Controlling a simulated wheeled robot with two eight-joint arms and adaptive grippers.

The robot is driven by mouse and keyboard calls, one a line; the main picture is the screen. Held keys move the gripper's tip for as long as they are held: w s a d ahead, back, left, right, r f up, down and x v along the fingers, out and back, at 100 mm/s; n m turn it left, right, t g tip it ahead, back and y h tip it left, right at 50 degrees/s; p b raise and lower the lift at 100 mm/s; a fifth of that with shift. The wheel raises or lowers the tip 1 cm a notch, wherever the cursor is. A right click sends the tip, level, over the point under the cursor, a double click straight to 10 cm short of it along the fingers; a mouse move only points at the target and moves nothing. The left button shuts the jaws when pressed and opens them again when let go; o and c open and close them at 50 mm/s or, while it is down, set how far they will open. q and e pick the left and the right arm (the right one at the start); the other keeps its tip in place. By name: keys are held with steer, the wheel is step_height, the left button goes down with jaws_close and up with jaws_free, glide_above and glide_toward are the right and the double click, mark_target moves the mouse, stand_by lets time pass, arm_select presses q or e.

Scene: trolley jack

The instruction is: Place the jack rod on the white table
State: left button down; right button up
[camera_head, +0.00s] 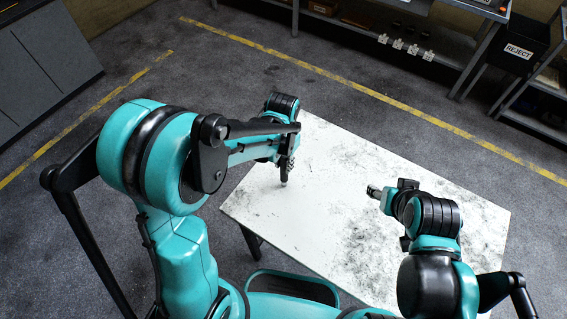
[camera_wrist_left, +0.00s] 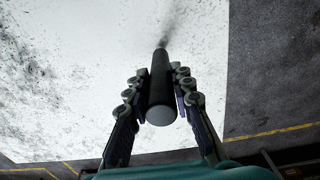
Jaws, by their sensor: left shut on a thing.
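The white table (camera_head: 330,225) stands in front of me, its top marked with dark smudges. My left gripper (camera_head: 287,163) is over the table's left part. In the left wrist view its fingers (camera_wrist_left: 158,88) are shut on the jack rod, a dark cylinder (camera_wrist_left: 160,92) with a pale near end. The rod points down at the table top, where a dark streak or shadow lies by its far end. I cannot tell whether it touches.
Shelving (camera_head: 350,28) with small parts stands at the back, and a black bin marked REJECT (camera_head: 517,52) is at the right. A grey cabinet (camera_head: 45,60) is at the far left. The table's middle is bare.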

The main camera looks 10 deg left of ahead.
arm_select(q)
steer(key=shift+f, duration=0.15)
steer(key=c, duration=1.3)
jaws_free()
